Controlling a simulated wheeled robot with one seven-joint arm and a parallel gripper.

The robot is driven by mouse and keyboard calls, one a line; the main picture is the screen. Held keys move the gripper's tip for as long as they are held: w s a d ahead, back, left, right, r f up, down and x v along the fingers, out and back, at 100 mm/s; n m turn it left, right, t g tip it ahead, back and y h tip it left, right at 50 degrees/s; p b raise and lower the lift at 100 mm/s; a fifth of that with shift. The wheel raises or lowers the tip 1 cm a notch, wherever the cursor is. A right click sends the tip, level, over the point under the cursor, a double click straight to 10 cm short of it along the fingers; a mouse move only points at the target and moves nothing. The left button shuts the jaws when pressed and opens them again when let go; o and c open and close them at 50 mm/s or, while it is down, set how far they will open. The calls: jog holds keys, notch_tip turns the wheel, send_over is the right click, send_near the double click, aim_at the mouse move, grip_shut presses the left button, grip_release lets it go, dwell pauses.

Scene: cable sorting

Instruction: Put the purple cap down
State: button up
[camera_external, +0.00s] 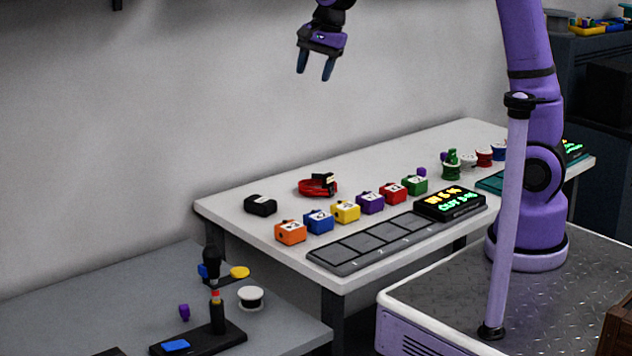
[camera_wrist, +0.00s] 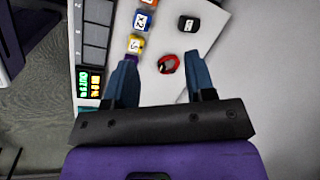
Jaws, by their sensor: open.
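My gripper (camera_external: 315,74) is open and empty, high above the white table (camera_external: 262,206). In the wrist view its fingers (camera_wrist: 162,66) are spread with nothing between them but the tabletop and a red cable coil well below. Two small purple pieces could be the purple cap. One purple piece (camera_external: 184,311) lies on the grey table at lower left. The other purple piece (camera_external: 421,172) is on the white table behind the green block. I cannot tell which is the cap. Neither is clearly seen in the wrist view.
A row of orange (camera_external: 290,232), blue, yellow, purple (camera_external: 369,202), red and green (camera_external: 414,183) blocks stands behind a dark slotted tray (camera_external: 322,259). A black block (camera_external: 260,205), red cable coil (camera_external: 318,186) and lit display (camera_external: 450,203) share the table. The grey table (camera_external: 90,290) holds an upright black tool (camera_external: 217,315).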

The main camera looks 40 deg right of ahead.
jog(key=s+d+r+n+t, duration=0.2)
jog(key=s+d+r+n, duration=0.35)
jog(key=s+d, duration=0.65)
jog(key=s+d+f+n+h, duration=0.1)
jog(key=s+d+n, duration=0.1)
jog(key=s, duration=0.6)
jog(key=s+d+f+n+t+h, duration=0.1)
jog(key=s+d+n, duration=0.2)
jog(key=s, duration=0.5)
jog(key=shift+s+d+n, duration=0.2)
jog(key=shift+s+n, duration=0.1)
jog(key=shift+n, duration=0.15)
